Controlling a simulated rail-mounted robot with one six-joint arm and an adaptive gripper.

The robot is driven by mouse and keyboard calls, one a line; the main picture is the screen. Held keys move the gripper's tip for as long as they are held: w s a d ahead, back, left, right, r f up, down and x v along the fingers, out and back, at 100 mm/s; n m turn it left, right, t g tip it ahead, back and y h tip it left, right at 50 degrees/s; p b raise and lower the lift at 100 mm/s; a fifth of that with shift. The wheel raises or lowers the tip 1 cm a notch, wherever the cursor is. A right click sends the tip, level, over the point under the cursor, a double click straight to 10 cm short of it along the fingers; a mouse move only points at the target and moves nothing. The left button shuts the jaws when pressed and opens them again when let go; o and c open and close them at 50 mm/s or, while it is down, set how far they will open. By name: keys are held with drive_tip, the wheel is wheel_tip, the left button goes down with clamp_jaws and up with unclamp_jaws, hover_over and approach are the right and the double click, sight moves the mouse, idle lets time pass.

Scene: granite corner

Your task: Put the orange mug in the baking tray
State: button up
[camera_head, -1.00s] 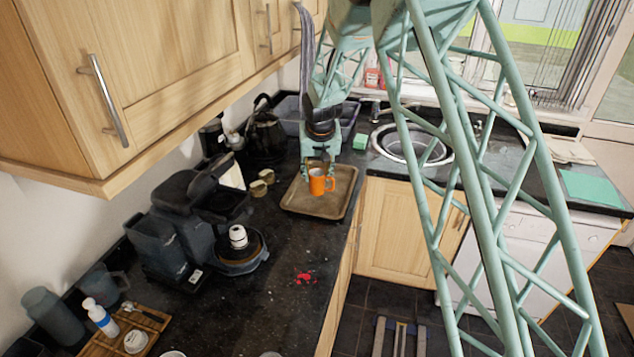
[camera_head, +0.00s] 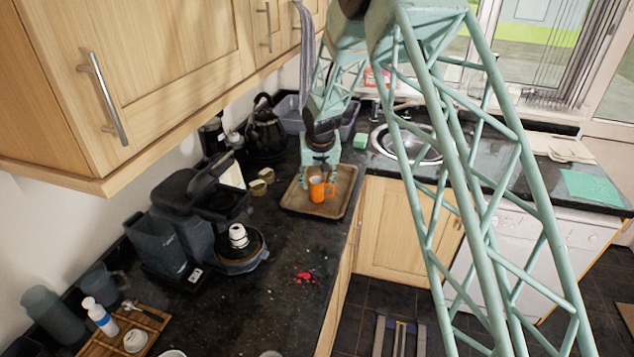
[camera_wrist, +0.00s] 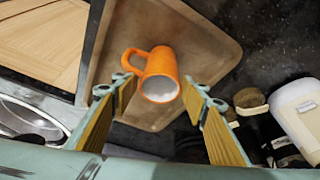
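The orange mug (camera_head: 317,190) appears to stand on the bare floor of the brown baking tray (camera_head: 334,205). Its handle points right in the head view. In the wrist view the mug (camera_wrist: 163,63) shows its pale inside, with the handle toward the left finger. The tray (camera_wrist: 205,50) lies behind it. My gripper (camera_head: 319,184) is above and at the mug, over the tray. In the wrist view my gripper (camera_wrist: 157,88) has its fingers spread, with gaps beside the mug body; the handle is close to the left fingertip. The exact contact under the mug is hidden.
A black coffee machine (camera_head: 190,220) stands left on the dark counter. Small beige cups (camera_head: 262,181) are just left of the tray. A kettle (camera_head: 265,132) is behind, and a round sink (camera_head: 408,145) is at the back right.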

drive_tip(key=shift+o, duration=0.7)
drive_tip(key=shift+r, duration=0.2)
drive_tip(key=shift+r, duration=0.2)
drive_tip(key=v, duration=1.1)
drive_tip(key=shift+s+r, duration=0.2)
drive_tip(key=shift+r, duration=0.05)
drive_tip(key=shift+d, duration=0.15)
idle(0.3)
